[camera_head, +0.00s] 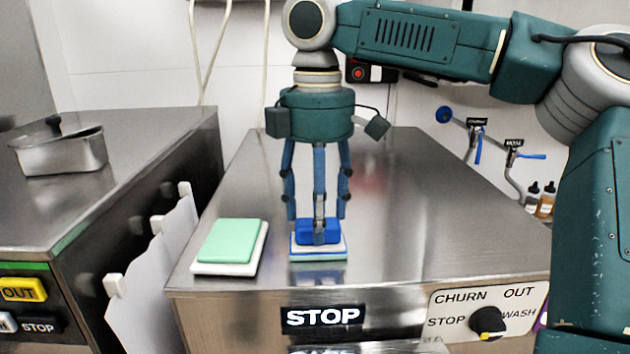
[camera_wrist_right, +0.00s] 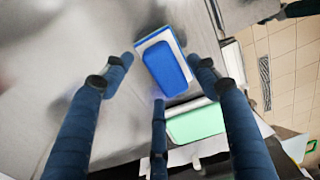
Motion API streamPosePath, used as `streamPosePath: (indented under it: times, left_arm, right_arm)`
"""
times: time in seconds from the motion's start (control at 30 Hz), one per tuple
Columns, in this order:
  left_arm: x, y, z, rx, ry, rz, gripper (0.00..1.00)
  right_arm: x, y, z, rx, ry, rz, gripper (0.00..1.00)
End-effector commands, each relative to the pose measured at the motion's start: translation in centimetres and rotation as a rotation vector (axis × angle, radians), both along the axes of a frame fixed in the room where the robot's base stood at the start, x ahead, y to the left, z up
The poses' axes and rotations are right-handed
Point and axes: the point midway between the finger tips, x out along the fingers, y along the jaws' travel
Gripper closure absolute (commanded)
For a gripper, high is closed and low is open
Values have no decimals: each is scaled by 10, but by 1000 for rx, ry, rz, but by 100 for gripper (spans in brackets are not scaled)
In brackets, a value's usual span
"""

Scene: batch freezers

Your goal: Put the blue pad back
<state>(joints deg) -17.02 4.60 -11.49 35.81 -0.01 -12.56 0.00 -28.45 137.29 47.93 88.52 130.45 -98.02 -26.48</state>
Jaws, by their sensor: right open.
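The blue pad (camera_head: 318,232) sits on a white and light-blue base (camera_head: 318,256) near the front edge of the steel machine top. It also shows in the right wrist view (camera_wrist_right: 166,68), between the fingers. My right gripper (camera_head: 318,212) points straight down over the pad, its blue fingers open around and above it. I cannot tell whether any finger touches the pad. In the right wrist view my right gripper (camera_wrist_right: 163,85) has its fingers spread, with nothing gripped. My left gripper is in neither view.
A green pad (camera_head: 231,240) on a white base (camera_head: 226,268) lies just left of the blue pad. A lidded steel pan (camera_head: 62,151) stands on the left machine. A churn knob (camera_head: 487,321) is on the front panel. The steel top (camera_head: 420,215) is clear to the right.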

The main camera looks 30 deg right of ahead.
Motion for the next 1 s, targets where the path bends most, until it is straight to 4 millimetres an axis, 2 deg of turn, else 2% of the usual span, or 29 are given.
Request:
streamPosePath:
  times: [0.17,0.3,0.43,0.6,1.0]
  left_arm:
    - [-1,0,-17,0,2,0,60]
    - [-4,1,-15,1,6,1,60]
    - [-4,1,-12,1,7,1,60]
    - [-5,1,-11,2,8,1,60]
    - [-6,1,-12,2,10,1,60]
  right_arm:
    - [5,3,32,-1,-4,-2,41]
    - [5,4,62,-1,-3,0,41]
    - [6,3,81,0,-1,0,41]
    - [5,3,91,1,1,1,41]
    - [5,3,91,0,1,1,41]
